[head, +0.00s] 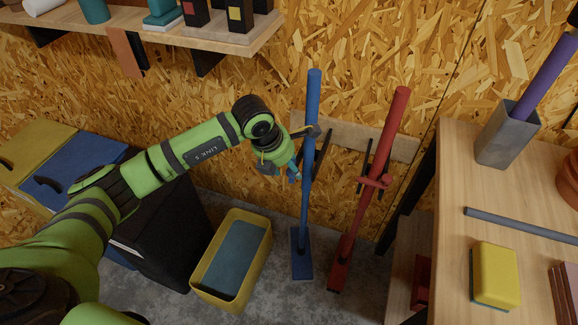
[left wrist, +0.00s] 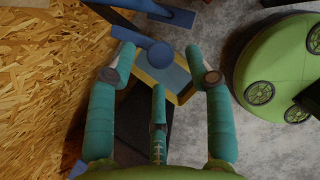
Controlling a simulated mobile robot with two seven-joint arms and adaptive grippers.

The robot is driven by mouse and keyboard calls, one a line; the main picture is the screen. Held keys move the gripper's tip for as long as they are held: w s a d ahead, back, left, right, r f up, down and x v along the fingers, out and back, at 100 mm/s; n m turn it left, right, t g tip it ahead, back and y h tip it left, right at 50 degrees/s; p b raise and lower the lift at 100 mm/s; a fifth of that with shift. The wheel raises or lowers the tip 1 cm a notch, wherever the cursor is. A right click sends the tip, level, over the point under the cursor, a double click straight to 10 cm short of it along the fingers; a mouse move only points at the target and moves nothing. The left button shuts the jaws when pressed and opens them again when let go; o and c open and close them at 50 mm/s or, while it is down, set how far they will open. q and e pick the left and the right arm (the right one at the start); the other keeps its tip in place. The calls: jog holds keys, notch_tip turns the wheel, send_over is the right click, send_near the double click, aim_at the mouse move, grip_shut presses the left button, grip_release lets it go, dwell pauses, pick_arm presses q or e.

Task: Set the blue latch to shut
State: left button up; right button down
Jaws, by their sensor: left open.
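No clear latch shows in either view. The blue thing nearest my gripper is a long blue pole (head: 308,125) with a flat blue foot (head: 302,255), standing upright against the wall rack. My left gripper (head: 294,162), with teal fingers, is at the upper part of this pole. In the left wrist view its fingers (left wrist: 160,75) are spread open, and the round blue pole end (left wrist: 160,55) shows between the fingertips. I cannot tell whether they touch it. My right gripper is not in view.
A red pole (head: 376,150) leans at the rack (head: 345,137) to the right. A yellow bin (head: 262,245) stands on the floor below. A wooden shelf (head: 240,38) is above left. A bench (head: 455,190) at right holds a yellow block (head: 497,273) and a grey holder (head: 507,138).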

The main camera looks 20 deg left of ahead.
pick_arm(q)
jog(key=shift+x, duration=1.1)
grip_shut()
